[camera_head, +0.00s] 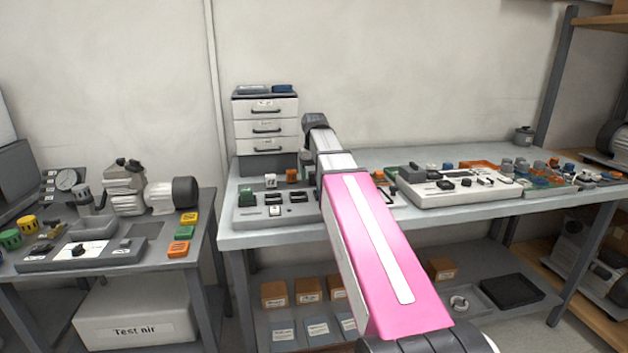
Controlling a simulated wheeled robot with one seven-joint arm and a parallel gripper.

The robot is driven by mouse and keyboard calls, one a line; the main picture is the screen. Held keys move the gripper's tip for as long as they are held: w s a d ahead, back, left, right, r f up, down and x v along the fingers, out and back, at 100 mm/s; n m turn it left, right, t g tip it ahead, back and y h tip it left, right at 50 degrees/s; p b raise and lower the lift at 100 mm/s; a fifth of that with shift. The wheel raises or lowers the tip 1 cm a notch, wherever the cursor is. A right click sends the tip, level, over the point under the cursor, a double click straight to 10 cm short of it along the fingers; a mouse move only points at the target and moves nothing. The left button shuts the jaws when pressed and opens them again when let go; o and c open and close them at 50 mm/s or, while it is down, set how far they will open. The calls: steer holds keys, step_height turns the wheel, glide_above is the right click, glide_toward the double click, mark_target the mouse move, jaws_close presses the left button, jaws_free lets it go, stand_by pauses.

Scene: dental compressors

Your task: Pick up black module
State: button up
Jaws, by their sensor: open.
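Several small dark pieces could be the black module, and I cannot tell which one it is. Two dark blocks (272,199) (298,196) sit on the grey tray (246,212) at the left of the long table. More dark pieces (446,184) sit on the white panel (420,199) right of my arm. My pink arm reaches up from the lower right over the long table and ends in a dark joint in front of the wall. My gripper's fingers do not show. The arm hides part of the table behind it.
The long table (280,237) carries a white drawer cabinet (266,122) at the back left and a clutter of small coloured parts (540,172) at the right. A side table at left holds a compressor (160,195). Boxes (308,290) stand on the lower shelf.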

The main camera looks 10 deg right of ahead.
steer(key=shift+f, duration=0.25)
steer(key=c, duration=1)
